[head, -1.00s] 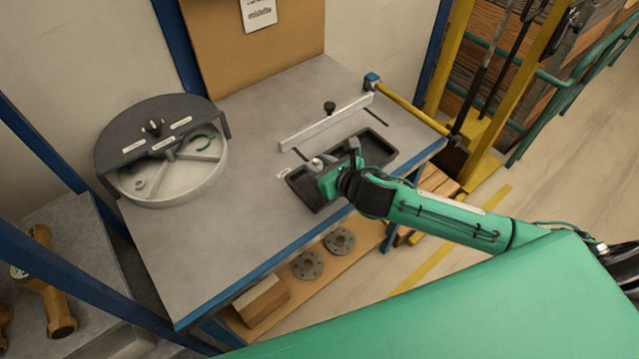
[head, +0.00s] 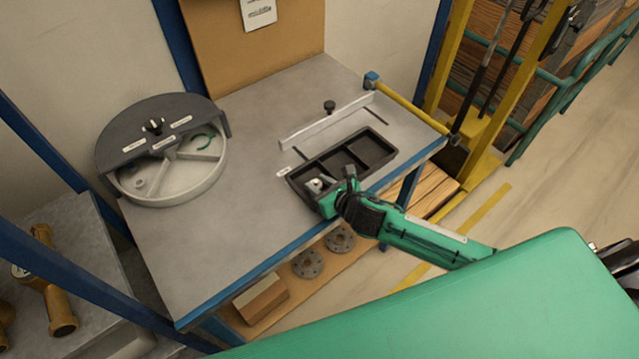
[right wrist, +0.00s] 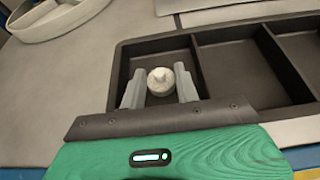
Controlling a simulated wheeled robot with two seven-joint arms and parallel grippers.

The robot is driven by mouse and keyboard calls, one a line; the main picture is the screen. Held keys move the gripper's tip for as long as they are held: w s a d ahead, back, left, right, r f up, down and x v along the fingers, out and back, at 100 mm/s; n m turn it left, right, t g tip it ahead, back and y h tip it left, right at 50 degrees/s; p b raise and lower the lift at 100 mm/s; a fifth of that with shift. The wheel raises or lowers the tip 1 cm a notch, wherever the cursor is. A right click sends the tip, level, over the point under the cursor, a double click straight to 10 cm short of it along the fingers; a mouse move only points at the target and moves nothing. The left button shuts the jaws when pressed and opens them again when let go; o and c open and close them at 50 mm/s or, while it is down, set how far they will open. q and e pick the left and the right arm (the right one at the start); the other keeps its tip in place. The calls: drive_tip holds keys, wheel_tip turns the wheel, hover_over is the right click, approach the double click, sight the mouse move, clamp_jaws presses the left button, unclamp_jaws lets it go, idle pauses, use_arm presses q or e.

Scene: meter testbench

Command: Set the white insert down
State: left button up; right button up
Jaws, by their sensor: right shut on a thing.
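The white insert (right wrist: 160,81) is a small round piece between the two grey fingers of my right gripper (right wrist: 159,87) in the right wrist view. The gripper is shut on it. Both are at the leftmost compartment of the black divided tray (right wrist: 118,75). Whether the insert touches the compartment floor I cannot tell. In the head view my right gripper (head: 319,185) is at the near left end of the tray (head: 378,165), and the insert shows only as a small pale spot. My left gripper is not in view.
The tray's middle and right compartments look empty. A white bar (head: 325,122) with a black knob lies behind the tray. A round grey-and-white divided dish (head: 205,185) stands at the left of the grey bench (head: 240,240). The bench between is clear.

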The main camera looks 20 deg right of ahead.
drive_tip(key=o, duration=1)
drive_tip(key=shift+c, duration=0.2)
drive_tip(key=b+v, duration=0.2)
drive_tip(key=v, duration=1)
drive_tip(key=shift+r, duration=0.1)
